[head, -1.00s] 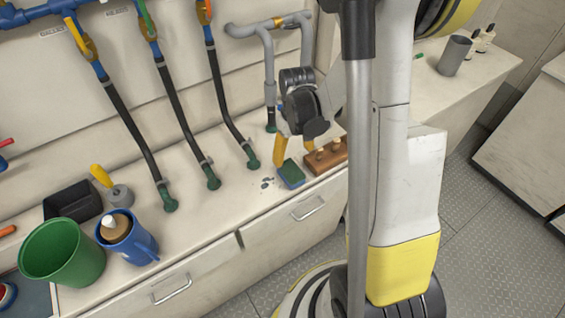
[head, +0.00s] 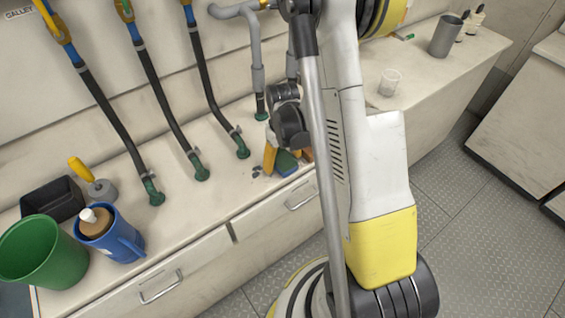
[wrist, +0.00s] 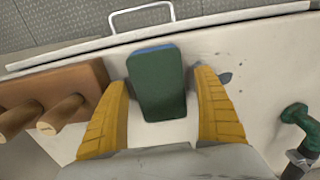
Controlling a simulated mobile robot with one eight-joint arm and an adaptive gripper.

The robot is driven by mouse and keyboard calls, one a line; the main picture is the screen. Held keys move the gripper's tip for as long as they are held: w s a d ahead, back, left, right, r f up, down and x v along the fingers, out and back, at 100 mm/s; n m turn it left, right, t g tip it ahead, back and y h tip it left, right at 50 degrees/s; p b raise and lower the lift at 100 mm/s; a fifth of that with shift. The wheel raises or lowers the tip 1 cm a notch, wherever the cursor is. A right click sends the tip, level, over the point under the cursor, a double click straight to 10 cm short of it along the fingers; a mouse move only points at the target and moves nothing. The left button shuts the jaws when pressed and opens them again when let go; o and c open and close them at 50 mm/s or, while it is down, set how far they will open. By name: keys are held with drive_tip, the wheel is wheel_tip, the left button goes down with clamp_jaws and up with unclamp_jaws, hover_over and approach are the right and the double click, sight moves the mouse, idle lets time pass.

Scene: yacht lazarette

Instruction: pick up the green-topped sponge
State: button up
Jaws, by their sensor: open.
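The green-topped sponge (wrist: 157,84) lies flat on the pale counter, with a thin blue edge showing at its far end in the wrist view. My gripper (wrist: 161,100) is open, its two yellow fingers pointing down on either side of the sponge with a gap on each side. In the head view my gripper (head: 286,160) is low over the counter, and the sponge (head: 287,164) is partly hidden behind it.
A brown wooden block with pegs (wrist: 50,100) stands close to the left finger in the wrist view. A green hose fitting (wrist: 300,118) rises at the right. A blue mug (head: 110,238) and a green bucket (head: 40,250) stand at the counter's left end.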

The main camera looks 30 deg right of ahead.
sight(282, 157)
drive_tip(key=c, duration=0.8)
drive_tip(key=shift+r, duration=0.1)
wheel_tip(282, 157, up, 4)
drive_tip(key=shift+r+p, duration=0.1)
drive_tip(key=shift+p, duration=1.1)
drive_tip(key=s+d+r+p, duration=0.1)
drive_tip(key=s+d+r, duration=0.1)
drive_tip(key=s, duration=0.1)
drive_tip(key=s+d+r+p, duration=0.1)
drive_tip(key=s+d+r, duration=0.1)
drive_tip(key=s, duration=0.1)
drive_tip(key=s+d+r+p, duration=0.1)
drive_tip(key=s+d+r, duration=0.1)
drive_tip(key=s, duration=0.2)
drive_tip(key=shift+r+p, duration=0.3)
drive_tip(key=shift+r, duration=0.05)
drive_tip(key=c, duration=0.4)
